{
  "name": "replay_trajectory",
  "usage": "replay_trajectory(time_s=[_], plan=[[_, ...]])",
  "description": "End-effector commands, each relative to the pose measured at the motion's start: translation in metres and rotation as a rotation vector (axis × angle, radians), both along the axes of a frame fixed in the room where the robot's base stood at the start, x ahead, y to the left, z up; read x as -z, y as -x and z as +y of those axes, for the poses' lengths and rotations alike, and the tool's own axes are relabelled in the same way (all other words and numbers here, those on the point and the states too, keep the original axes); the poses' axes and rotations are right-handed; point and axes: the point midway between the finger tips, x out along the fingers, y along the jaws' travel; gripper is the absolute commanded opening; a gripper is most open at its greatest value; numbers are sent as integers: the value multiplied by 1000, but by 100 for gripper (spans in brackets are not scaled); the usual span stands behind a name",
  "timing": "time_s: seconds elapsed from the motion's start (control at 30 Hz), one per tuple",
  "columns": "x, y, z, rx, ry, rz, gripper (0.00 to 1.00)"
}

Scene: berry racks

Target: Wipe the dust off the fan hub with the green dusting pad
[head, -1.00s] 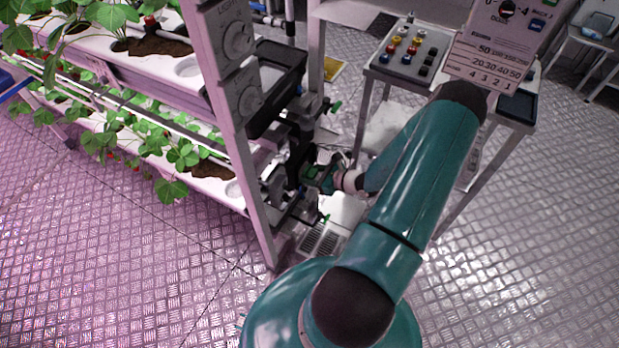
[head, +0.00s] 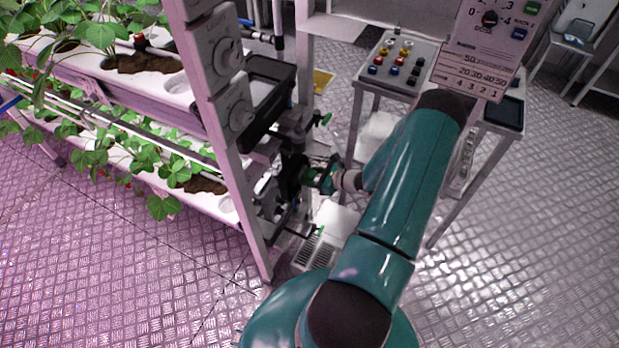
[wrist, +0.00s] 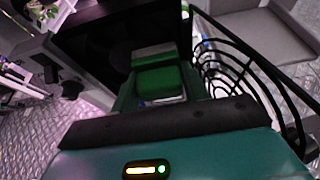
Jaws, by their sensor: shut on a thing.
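My gripper (wrist: 157,88) is shut on the green dusting pad (wrist: 158,82), a small green block in the middle of the wrist view. A pale grey strip shows just beyond the pad. A black wire fan guard (wrist: 232,62) curves along the right of the pad in the wrist view. The fan hub and any dust on it cannot be made out. In the head view my gripper (head: 312,178) is beside the end post of the plant rack, among dark fittings that partly hide it. Contact between pad and hub cannot be told.
The white plant rack (head: 222,150) with strawberry plants stands at the left. A black tray (head: 268,92) juts from its end. A small table with coloured knobs (head: 398,60) and a sign (head: 487,45) stand behind my arm. The metal floor (head: 510,240) at right is clear.

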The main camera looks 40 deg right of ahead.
Motion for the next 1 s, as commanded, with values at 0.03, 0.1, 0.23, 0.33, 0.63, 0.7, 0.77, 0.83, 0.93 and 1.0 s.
replay_trajectory(time_s=[0.03, 0.1, 0.23, 0.33, 0.63, 0.7, 0.77, 0.83, 0.93, 1.0], plan=[[-2, -1, -10, 19, 10, 0, 27], [-2, 0, -8, 21, 10, 1, 27], [-1, 5, 0, 22, 11, 3, 27], [-1, 9, 9, 21, 9, 3, 27], [0, 15, 25, 15, 9, 2, 27], [0, 15, 28, 15, 7, 3, 27], [0, 16, 33, 15, 7, 3, 27], [0, 18, 39, 13, 7, 3, 27], [0, 20, 46, 14, 6, 3, 27], [0, 22, 52, 12, 6, 3, 27]])
